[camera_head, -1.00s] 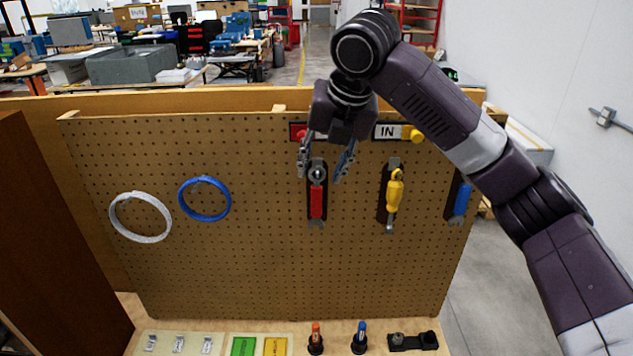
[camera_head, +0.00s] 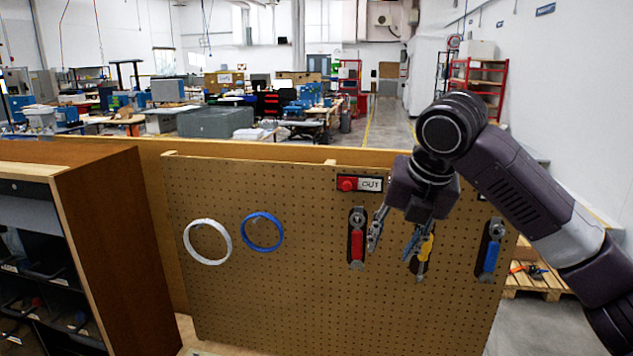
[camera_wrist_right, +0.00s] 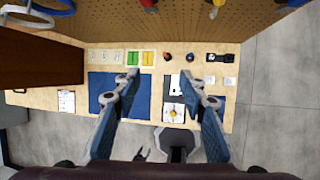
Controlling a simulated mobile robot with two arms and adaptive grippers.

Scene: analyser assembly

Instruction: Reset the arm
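My right arm comes in from the right in the head view. Its gripper (camera_head: 395,240) is open and empty, fingers pointing down, in front of the pegboard between a red-handled tool (camera_head: 357,245) and a yellow-handled tool (camera_head: 427,246), partly covering the yellow one. In the right wrist view the open fingers (camera_wrist_right: 160,95) show apart with nothing between them, above the workbench (camera_wrist_right: 240,110). My left gripper is not in the head view. A small dark pronged shape low in the wrist view may be it, too small to read.
The pegboard (camera_head: 270,300) holds a white ring (camera_head: 188,241), a blue ring (camera_head: 247,237) and a blue-handled tool (camera_head: 491,252). A brown cabinet (camera_head: 120,220) stands at left. Blue mats (camera_wrist_right: 138,105) and small parts lie on the bench. Open floor (camera_wrist_right: 280,110) lies to the right.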

